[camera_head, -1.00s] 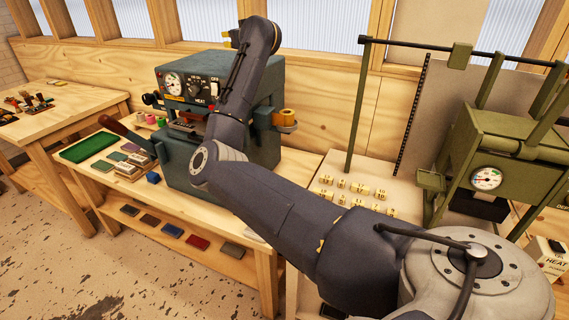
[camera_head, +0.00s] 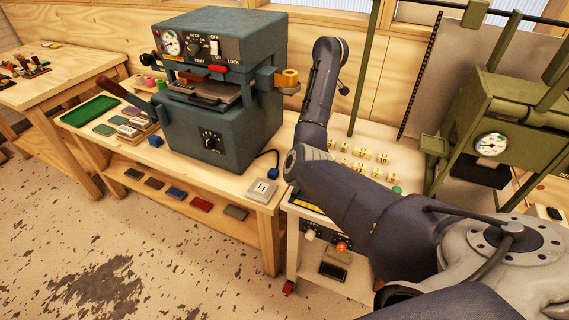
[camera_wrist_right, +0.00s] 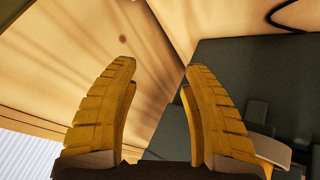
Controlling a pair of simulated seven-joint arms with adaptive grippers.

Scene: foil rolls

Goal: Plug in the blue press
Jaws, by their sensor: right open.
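The blue press (camera_head: 220,100), a dark teal box with a gauge and dials, stands on the wooden bench at centre left in the head view. A dark cord with a small blue plug-like end (camera_head: 272,173) lies at its right front. It lies just behind a pale square block (camera_head: 262,190) with dark marks, possibly a socket. My right gripper (camera_wrist_right: 160,85) has yellow fingers spread apart with nothing between them. In the wrist view it is near wood surfaces, with the press's dark side (camera_wrist_right: 240,80) at right. My left gripper is not in view.
Several small gold pieces (camera_head: 365,155) lie on the right table, before an olive press (camera_head: 490,125). A dark cable (camera_wrist_right: 290,20) curves in the wrist view.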

